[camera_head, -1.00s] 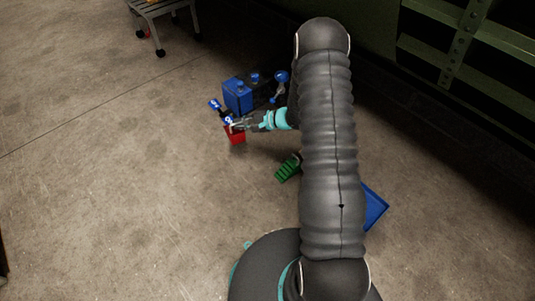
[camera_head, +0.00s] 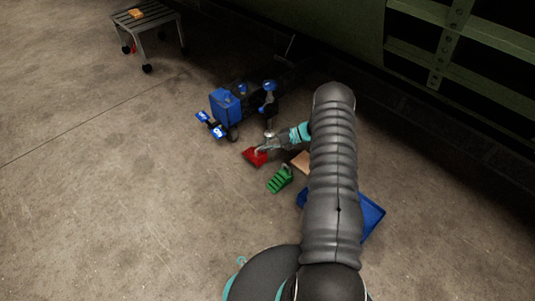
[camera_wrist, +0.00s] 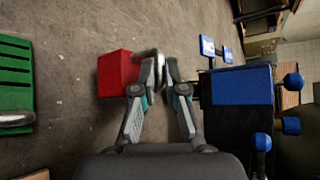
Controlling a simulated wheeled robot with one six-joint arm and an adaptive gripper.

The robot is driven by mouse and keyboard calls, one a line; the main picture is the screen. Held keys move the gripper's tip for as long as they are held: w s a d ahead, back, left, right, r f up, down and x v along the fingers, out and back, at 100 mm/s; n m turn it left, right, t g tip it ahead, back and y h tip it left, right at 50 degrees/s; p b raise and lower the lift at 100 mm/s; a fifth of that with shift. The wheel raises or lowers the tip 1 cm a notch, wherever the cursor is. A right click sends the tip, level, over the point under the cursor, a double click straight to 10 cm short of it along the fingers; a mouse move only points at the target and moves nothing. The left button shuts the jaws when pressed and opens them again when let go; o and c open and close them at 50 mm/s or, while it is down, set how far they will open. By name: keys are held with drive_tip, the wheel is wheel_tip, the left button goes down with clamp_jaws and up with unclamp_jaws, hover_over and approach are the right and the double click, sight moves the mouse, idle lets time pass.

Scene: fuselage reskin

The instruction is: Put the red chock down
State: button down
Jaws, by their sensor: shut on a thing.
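The red chock (camera_head: 254,157) is a wedge with a pale looped handle on top. My gripper (camera_head: 264,146) is at this handle, beside the green chock in the head view. In the wrist view, my gripper (camera_wrist: 159,78) is shut on the handle, and the red chock (camera_wrist: 117,74) hangs to the left of the fingertips. I cannot tell whether its underside touches the floor. The gripper's far side is partly hidden in the head view.
A ribbed green chock (camera_head: 279,180) lies on the floor close by. A blue and black machine (camera_head: 226,106) with blue pedals stands just behind. A blue tray (camera_head: 371,216) is partly behind my arm. Open concrete floor (camera_head: 120,200) lies to the left.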

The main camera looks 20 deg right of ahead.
sight(266, 152)
drive_tip(key=shift+w+d+f+b, duration=0.15)
drive_tip(key=shift+d+f, duration=0.1)
drive_tip(key=shift+f, duration=0.6)
drive_tip(key=shift+w+d+f+b, duration=0.1)
drive_tip(key=shift+d+f+b, duration=0.15)
drive_tip(key=shift+f, duration=0.55)
drive_tip(key=shift+w+d+f+b, duration=0.1)
drive_tip(key=shift+d+f, duration=0.2)
drive_tip(key=shift+f, duration=0.55)
drive_tip(key=shift+f, duration=0.1)
drive_tip(key=c, duration=1.2)
unclamp_jaws()
